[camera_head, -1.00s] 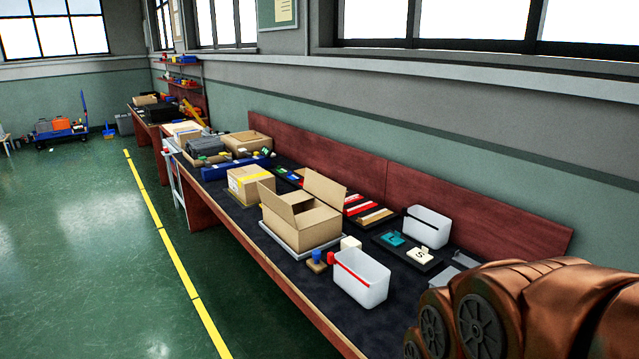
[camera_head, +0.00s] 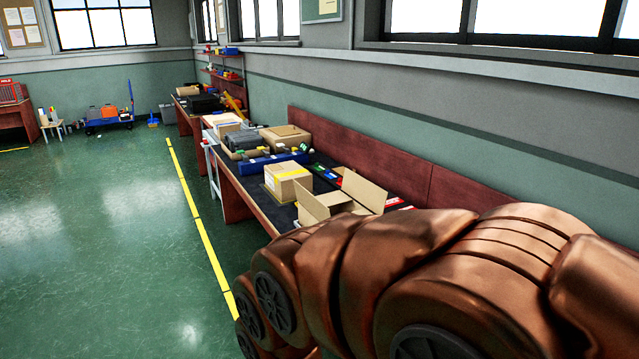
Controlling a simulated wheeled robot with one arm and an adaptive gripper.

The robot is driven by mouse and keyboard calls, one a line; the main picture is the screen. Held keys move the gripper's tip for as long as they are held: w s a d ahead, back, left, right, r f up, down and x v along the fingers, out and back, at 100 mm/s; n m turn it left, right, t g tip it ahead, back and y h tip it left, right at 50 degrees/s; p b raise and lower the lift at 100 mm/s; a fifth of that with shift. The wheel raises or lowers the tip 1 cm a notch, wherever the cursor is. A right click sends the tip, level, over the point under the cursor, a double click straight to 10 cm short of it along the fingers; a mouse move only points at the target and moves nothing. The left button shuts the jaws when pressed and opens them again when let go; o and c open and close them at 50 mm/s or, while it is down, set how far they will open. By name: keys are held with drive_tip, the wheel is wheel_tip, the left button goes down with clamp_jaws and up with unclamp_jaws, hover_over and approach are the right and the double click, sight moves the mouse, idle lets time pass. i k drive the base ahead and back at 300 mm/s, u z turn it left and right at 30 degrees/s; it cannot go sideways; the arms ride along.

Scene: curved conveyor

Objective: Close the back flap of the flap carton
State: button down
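The flap carton (camera_head: 322,205) is an open brown box on the dark-topped bench, right of the picture's middle. Two of its flaps show raised: one on the left side and a taller one (camera_head: 364,190) at the right. Which of them is the back flap I cannot tell for sure. My copper-coloured arm covers the carton's lower part and the near bench. My gripper is not in view, so its state does not show.
A taped closed carton (camera_head: 288,182) stands just beyond the flap carton. A blue case (camera_head: 262,164) and another brown box (camera_head: 285,138) lie farther along the bench. A red-brown back panel (camera_head: 370,155) borders the wall side. Green floor (camera_head: 110,220) is clear at left.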

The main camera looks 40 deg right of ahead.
sight(374, 198)
drive_tip(key=u, duration=0.1)
drive_tip(key=i, duration=0.65)
drive_tip(key=z, duration=0.7)
drive_tip(key=i, duration=0.6)
drive_tip(key=z, duration=0.8)
drive_tip(key=i, duration=0.5)
